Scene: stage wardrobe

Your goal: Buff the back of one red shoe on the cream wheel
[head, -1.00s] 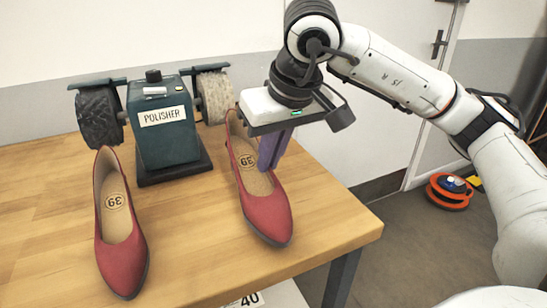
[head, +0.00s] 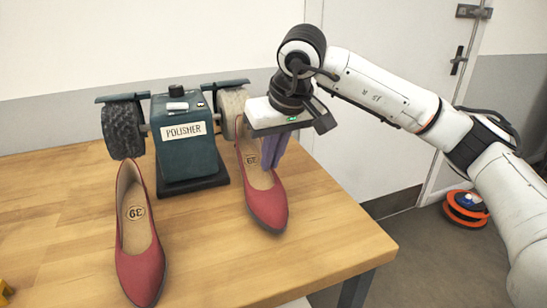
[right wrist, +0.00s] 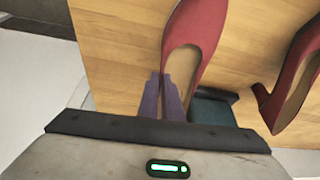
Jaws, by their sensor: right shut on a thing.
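The polisher (head: 188,152) is a dark green box on the table, with a dark bristly wheel (head: 124,131) on its left and the cream wheel (head: 233,102) on its right. One red shoe (head: 266,206) has its back end up against or just in front of the cream wheel; whether they touch I cannot tell. My right gripper (head: 270,160) has its purple fingers shut on this shoe's side wall, as the right wrist view also shows (right wrist: 163,82). The other red shoe (head: 140,262) stands free at the front left. My left gripper is not in view.
The wooden table (head: 325,225) is clear to the right of the held shoe and at the far left. A small yellow thing (head: 5,291) shows at the lower left edge. An orange reel (head: 465,210) lies on the floor by the door.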

